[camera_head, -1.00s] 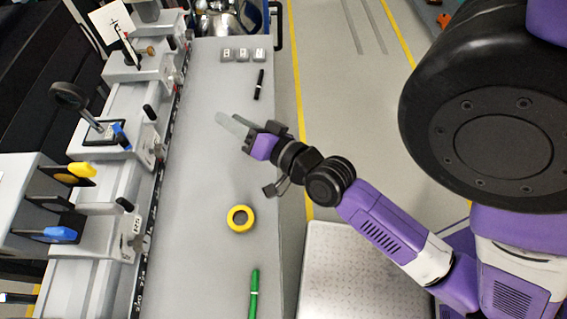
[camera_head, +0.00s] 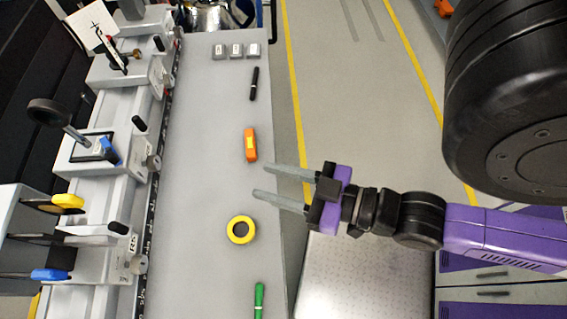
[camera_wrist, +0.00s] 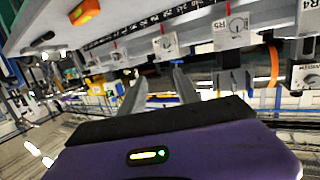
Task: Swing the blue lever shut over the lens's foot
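The lens (camera_head: 50,112) is a dark round ring on a tilted-looking post at the left of the head view. Its dark square foot (camera_head: 90,156) sits on a grey rail carrier. The blue lever (camera_head: 109,150) stands at the right side of that foot; whether it lies over the foot is too small to tell. My gripper (camera_head: 260,181) is open and empty, its two long grey fingers apart and pointing left over the bench edge, well right of the lever. The fingers also show in the wrist view (camera_wrist: 159,77); I cannot make out the lever there.
An orange object (camera_head: 251,145), a yellow tape roll (camera_head: 231,230), a black pen (camera_head: 254,84) and a green pen (camera_head: 259,301) lie on the grey bench (camera_head: 200,180). Other carriers stand along the rail, one with yellow (camera_head: 68,201) and blue (camera_head: 50,274) handles.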

